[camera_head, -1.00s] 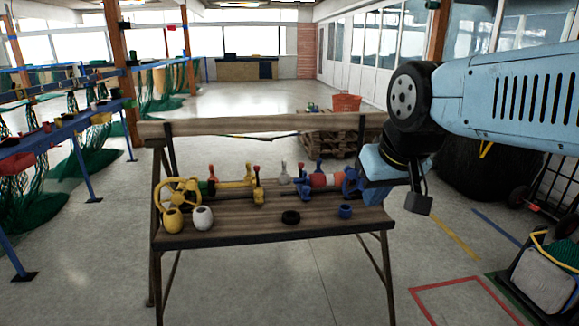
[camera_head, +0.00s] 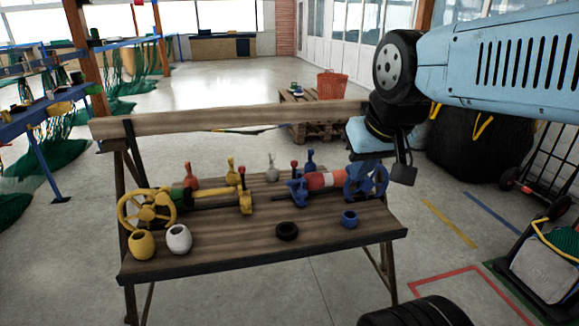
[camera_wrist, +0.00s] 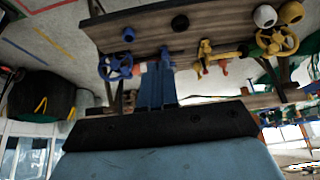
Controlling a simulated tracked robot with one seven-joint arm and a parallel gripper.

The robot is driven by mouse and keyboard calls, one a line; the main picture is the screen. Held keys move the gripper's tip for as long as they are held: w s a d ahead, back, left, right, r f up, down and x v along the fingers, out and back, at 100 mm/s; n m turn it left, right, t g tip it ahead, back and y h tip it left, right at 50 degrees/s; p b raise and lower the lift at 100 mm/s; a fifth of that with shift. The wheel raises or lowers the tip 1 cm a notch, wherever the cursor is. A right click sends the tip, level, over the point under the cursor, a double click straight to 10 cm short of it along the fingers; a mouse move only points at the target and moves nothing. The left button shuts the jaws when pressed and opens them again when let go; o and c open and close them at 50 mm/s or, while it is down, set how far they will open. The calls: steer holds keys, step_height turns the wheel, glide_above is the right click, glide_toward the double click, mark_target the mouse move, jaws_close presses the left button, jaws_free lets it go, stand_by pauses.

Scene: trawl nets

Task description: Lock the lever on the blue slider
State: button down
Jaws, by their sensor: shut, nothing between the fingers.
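The blue slider (camera_head: 299,192) sits on a horizontal shaft at the middle right of the wooden bench. A small red-topped lever (camera_head: 294,168) stands upright on it. Along the same shaft are a red and white cylinder (camera_head: 322,180) and a blue handwheel (camera_head: 366,182). A blue upright part (camera_head: 310,160) stands behind. In the upside-down wrist view my gripper (camera_wrist: 164,58) shows as two blue fingers, shut and empty, pointing toward the bench. They overlap the middle of the blue assembly, so the slider is largely hidden there. Contact cannot be told from this view.
A yellow handwheel assembly (camera_head: 148,210) stands on the left of the bench (camera_head: 250,258). Yellow and white pots (camera_head: 179,238), a black ring (camera_head: 287,231) and a blue ring (camera_head: 349,219) lie near the front.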

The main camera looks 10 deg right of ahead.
mark_target(295, 165)
steer(key=shift+d, duration=0.1)
steer(key=w+d+f+t, duration=0.1)
steer(key=w+f+t, duration=0.15)
steer(key=w, duration=0.65)
steer(key=w+d+f+t, duration=0.15)
steer(key=w+f, duration=0.25)
steer(key=w, duration=0.5)
steer(key=w+d+f+t, duration=0.15)
steer(key=w+f, duration=0.25)
steer(key=w, duration=0.5)
steer(key=w+f+t+y, duration=0.1)
steer(key=w+f+t, duration=0.2)
steer(key=f, duration=0.5)
steer(key=w+f+n+t+y, duration=0.1)
steer(key=w+f+t, duration=0.2)
steer(key=f, duration=0.5)
steer(key=shift+w+f+n+y, duration=0.3)
steer(key=shift+w+f+y, duration=0.1)
steer(key=shift+w, duration=0.35)
steer(key=w, duration=0.4)
steer(key=w+a, duration=0.1)
steer(key=w, duration=0.4)
steer(key=w+a, duration=0.1)
steer(key=w, duration=0.4)
steer(key=shift+a+f, duration=0.1)
steer(key=shift+f, duration=0.1)
